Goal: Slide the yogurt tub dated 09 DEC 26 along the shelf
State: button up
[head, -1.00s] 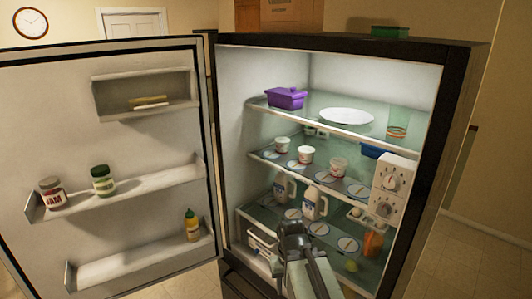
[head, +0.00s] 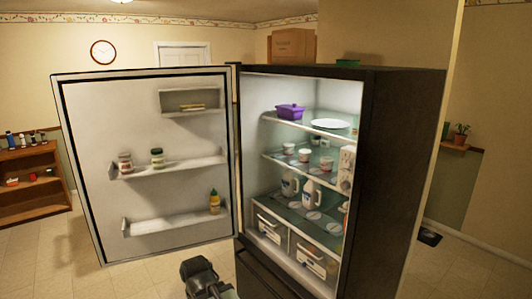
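Three small white tubs stand in a row on the middle shelf (head: 277,156) of the open fridge: a left tub (head: 288,148), a middle tub (head: 304,155) and a right tub (head: 326,163). Their dates are too small to read, so I cannot tell which is 09 DEC 26. Round marks on the shelf lie near them. My gripper (head: 198,268) is at the bottom of the head view, in front of the fridge and well apart from the tubs. Whether its fingers are open is not clear.
The open fridge door (head: 85,200) stands to the left, with jars and a bottle on its racks. White jugs (head: 311,194) stand on the shelf below the tubs. A white carton (head: 346,170) stands right of the tubs. Floor (head: 130,282) is clear before the door.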

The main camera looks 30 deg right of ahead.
aim_at(288, 148)
jog(key=u, duration=0.15)
jog(key=i, duration=2)
jog(key=z, duration=0.45)
jog(key=k, duration=0.85)
jog(key=z, duration=0.15)
jog(key=i, duration=0.95)
jog(key=u, duration=0.05)
